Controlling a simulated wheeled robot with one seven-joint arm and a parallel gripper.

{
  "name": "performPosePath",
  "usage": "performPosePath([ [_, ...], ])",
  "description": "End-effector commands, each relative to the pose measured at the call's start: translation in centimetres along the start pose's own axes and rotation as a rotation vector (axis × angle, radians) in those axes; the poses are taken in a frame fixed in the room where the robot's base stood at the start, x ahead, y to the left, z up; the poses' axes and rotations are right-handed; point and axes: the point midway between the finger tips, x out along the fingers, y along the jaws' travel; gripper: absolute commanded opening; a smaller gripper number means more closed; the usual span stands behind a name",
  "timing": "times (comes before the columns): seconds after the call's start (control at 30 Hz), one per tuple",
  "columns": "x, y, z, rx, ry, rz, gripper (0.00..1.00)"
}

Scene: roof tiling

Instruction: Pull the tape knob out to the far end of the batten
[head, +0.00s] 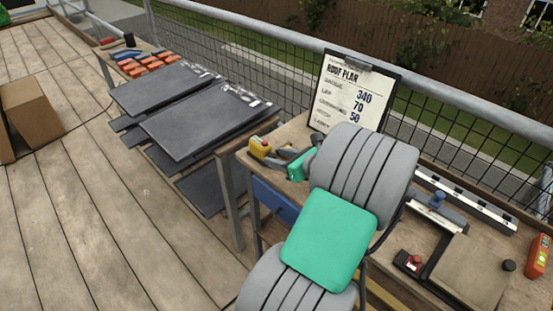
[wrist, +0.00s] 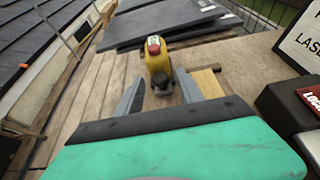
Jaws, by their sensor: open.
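A yellow tape measure (wrist: 155,62) with a red button on top stands straight ahead of my gripper in the wrist view. A dark round knob (wrist: 161,84) shows at its near side, between my two grey fingers. My gripper (wrist: 159,75) is open, with one finger on each side of the knob; whether either touches it I cannot tell. In the head view the tape measure (head: 260,147) sits at the bench's left end, with my gripper (head: 283,153) beside it. A short piece of pale wood (wrist: 208,83), possibly the batten, shows right of the right finger; the rest is hidden.
Dark slates (head: 200,121) lie stacked left of the bench, with orange blocks (head: 148,62) behind. A roof plan clipboard (head: 350,94) stands at the bench's back. A red-topped dark device (head: 409,262) and a long rail (head: 466,198) lie to the right.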

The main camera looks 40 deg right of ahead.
Motion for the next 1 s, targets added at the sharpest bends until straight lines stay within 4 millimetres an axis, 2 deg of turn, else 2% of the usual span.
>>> performPosePath([
  [0.1,0.94,0.05,-0.02,-0.001,0.001,0.001,0.44],
  [0.33,1.0,0.01,0.01,-0.001,0.001,0.0,0.44],
  [0.87,0.98,0.02,0.01,-0.002,0.001,0.0,0.01],
  [1.0,0.97,0.02,0.01,-0.002,0.001,0.0,0.0],
])
